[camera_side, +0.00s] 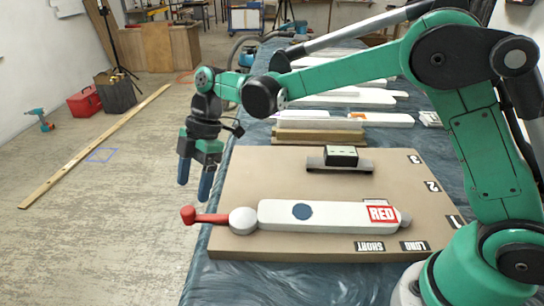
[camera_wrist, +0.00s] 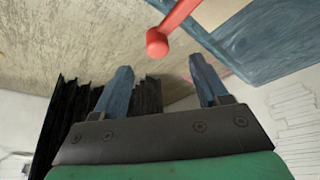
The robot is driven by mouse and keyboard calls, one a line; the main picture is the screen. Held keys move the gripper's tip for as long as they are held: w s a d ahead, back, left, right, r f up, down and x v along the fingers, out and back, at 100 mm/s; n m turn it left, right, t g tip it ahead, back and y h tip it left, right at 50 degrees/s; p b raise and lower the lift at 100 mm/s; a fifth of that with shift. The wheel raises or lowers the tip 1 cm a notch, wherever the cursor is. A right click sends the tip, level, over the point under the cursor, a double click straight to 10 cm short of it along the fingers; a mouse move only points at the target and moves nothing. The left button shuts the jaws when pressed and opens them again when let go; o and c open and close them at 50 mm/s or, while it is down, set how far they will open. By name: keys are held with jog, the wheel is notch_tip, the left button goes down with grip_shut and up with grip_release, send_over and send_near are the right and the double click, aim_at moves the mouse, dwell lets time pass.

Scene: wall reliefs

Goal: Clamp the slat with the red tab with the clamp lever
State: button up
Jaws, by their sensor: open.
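The white slat (camera_side: 335,215) lies flat on the brown board, with a dark blue disc (camera_side: 302,211) and a red tab marked RED (camera_side: 381,212) near its right end. The clamp lever (camera_side: 212,218) is red with a round knob (camera_side: 188,215) and sticks out left past the board's edge from a pale round hub (camera_side: 243,220) at the slat's left end. My gripper (camera_side: 194,188) is open and empty, its blue fingers pointing down, above the knob in the side view. In the wrist view the knob (camera_wrist: 158,44) shows ahead of and between the open fingers (camera_wrist: 160,75), apart from them.
The board (camera_side: 240,180) carries labels SHORT, LONG and numbers. A dark block (camera_side: 341,156) sits on a grey bar at its back. Wooden and white slats (camera_side: 340,120) lie behind on the blue-covered table. The air left of the table edge is free.

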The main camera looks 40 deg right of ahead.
jog(key=shift+w+d, duration=0.1)
jog(key=shift+d, duration=0.05)
jog(key=c, duration=0.4)
jog(key=d+m, duration=0.1)
jog(key=w+d+m+y, duration=0.1)
jog(key=d+m, duration=0.1)
jog(key=w+d+r+m, duration=0.1)
jog(key=d+m, duration=0.1)
jog(key=shift+w+r+y, duration=0.1)
jog(key=shift+w+y, duration=0.1)
jog(key=shift+y, duration=0.1)
grip_shut()
jog(key=w+d+r+m+y, duration=0.1)
jog(key=w+d+m+y, duration=0.1)
jog(key=d+m, duration=0.3)
jog(key=x, duration=0.9)
jog(key=shift+a+f, duration=0.1)
jog(key=shift+a, duration=0.05)
jog(key=s+a, duration=0.2)
jog(key=shift+a, duration=0.35)
jog(key=shift+s+a, duration=0.3)
